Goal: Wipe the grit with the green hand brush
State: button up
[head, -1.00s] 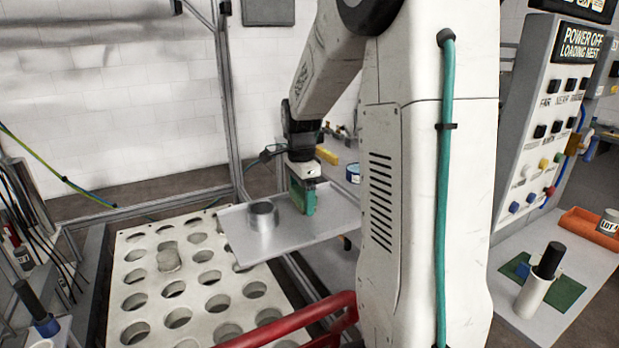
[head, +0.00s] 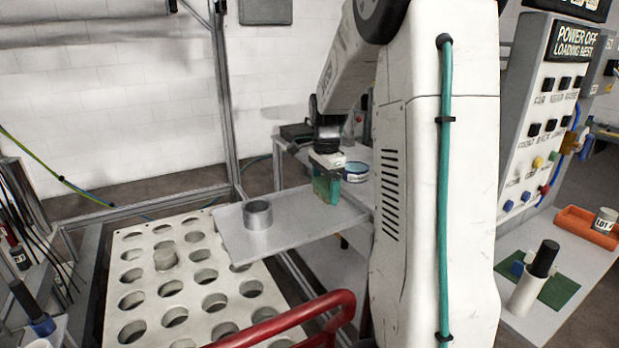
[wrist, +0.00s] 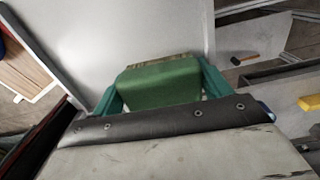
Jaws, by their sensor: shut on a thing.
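My gripper (head: 327,178) is shut on the green hand brush (head: 325,190), over the right part of a flat grey metal tray (head: 290,233). In the wrist view the green brush (wrist: 160,84) sits between two teal fingers, with a strip of pale bristles showing at its far edge. I cannot tell whether the bristles touch the tray. I cannot make out any grit on the tray; the surface under the brush is hidden.
A metal ring-shaped cup (head: 257,215) stands on the tray's left part. A white plate with round holes (head: 170,270) lies lower left, a red rail (head: 290,318) in front. A blue-and-white round container (head: 356,172) stands behind the brush. A button panel (head: 545,110) rises at the right.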

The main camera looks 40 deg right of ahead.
jog(key=shift+s+d, duration=0.1)
jog(key=shift+d, duration=0.3)
notch_tip(320, 180, up, 3)
jog(key=shift+a+f, duration=0.1)
jog(key=shift+a, duration=0.05)
jog(key=shift+r, duration=2.7)
